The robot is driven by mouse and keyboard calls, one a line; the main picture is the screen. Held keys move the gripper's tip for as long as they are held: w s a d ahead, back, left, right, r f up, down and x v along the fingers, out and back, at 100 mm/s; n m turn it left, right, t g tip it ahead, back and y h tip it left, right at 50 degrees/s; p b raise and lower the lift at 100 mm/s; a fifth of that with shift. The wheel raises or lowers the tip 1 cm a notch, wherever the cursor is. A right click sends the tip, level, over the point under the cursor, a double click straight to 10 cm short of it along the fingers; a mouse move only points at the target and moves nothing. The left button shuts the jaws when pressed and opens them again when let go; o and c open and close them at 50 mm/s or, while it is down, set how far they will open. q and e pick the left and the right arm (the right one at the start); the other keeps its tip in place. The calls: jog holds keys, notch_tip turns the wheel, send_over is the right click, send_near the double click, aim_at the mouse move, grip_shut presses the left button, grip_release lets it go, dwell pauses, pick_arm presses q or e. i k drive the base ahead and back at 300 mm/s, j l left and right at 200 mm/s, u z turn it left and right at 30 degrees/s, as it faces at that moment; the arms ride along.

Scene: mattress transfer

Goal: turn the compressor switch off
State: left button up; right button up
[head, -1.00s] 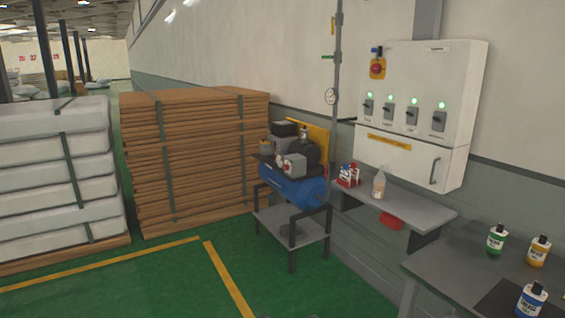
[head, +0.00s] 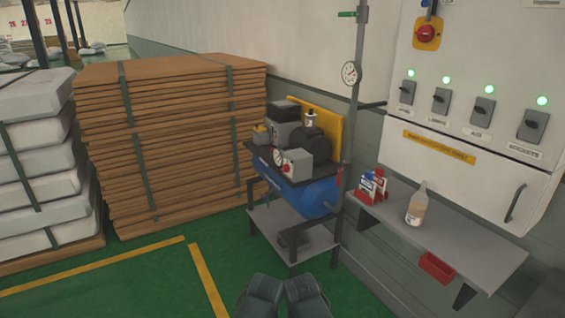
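The blue compressor (head: 312,196) stands on a grey wheelless-looking stand (head: 272,226), near the middle of the head view. A pale grey switch box (head: 297,163) with a small red knob (head: 287,168) is on its front; the knob's setting is too small to read. A round gauge (head: 278,157) sits just left of the box. My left gripper (head: 262,292) and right gripper (head: 304,292) appear as dark shapes at the bottom edge, in front of the stand and apart from the compressor. Their fingers cannot be made out.
A wall cabinet (head: 455,60) carries several dark switches under lit green lamps, and a red-yellow rotary switch (head: 427,33). A shelf (head: 450,240) with bottles juts out at right. Wooden boards (head: 180,140) and mattresses (head: 35,150) are stacked left. Green floor (head: 150,285) is clear.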

aim_at(285, 168)
jog(key=i+j, duration=0.2)
jog(key=i, duration=0.25)
jog(key=i+j+z, duration=0.15)
jog(key=i, duration=0.25)
jog(key=i+j, duration=0.25)
jog(key=i, duration=0.2)
